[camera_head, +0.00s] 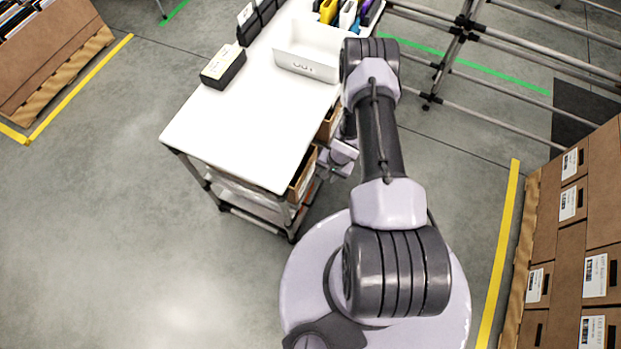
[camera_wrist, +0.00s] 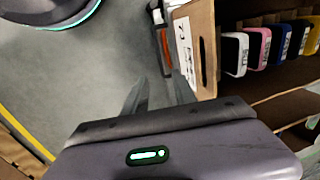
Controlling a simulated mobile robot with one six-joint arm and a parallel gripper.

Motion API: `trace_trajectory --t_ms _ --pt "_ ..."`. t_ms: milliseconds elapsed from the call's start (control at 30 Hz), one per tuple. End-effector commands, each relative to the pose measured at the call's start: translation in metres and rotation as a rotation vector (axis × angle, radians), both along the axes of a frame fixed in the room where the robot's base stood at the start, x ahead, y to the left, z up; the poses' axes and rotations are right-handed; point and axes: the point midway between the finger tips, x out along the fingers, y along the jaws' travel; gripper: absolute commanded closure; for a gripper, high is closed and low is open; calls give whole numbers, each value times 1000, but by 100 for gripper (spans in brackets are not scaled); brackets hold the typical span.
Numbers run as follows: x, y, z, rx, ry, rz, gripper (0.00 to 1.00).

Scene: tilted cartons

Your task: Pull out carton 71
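I cannot read the label's number for sure. Behind this wall stand several coloured items, among them a white one (camera_wrist: 235,55) and a pink one (camera_wrist: 257,50). In the head view, brown cartons (camera_head: 303,178) sit under the white tabletop, and my gripper (camera_head: 338,164) is beside them, small and partly hidden by my arm.
The white table (camera_head: 225,130) carries a tray marked OUT (camera_head: 307,66) and a black box with a pale top (camera_head: 223,67). Stacked cartons (camera_head: 597,275) stand at the right, behind a yellow floor line. A pipe rack (camera_head: 460,40) is at the top right.

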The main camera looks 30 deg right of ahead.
Motion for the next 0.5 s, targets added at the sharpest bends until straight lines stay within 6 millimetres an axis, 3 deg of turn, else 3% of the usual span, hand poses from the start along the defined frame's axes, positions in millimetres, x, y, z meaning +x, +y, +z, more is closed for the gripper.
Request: trace_trajectory --t_ms 400,500 --pt "16 14 -122 -2 3 3 67" --pt "19 17 -144 -1 3 2 67"
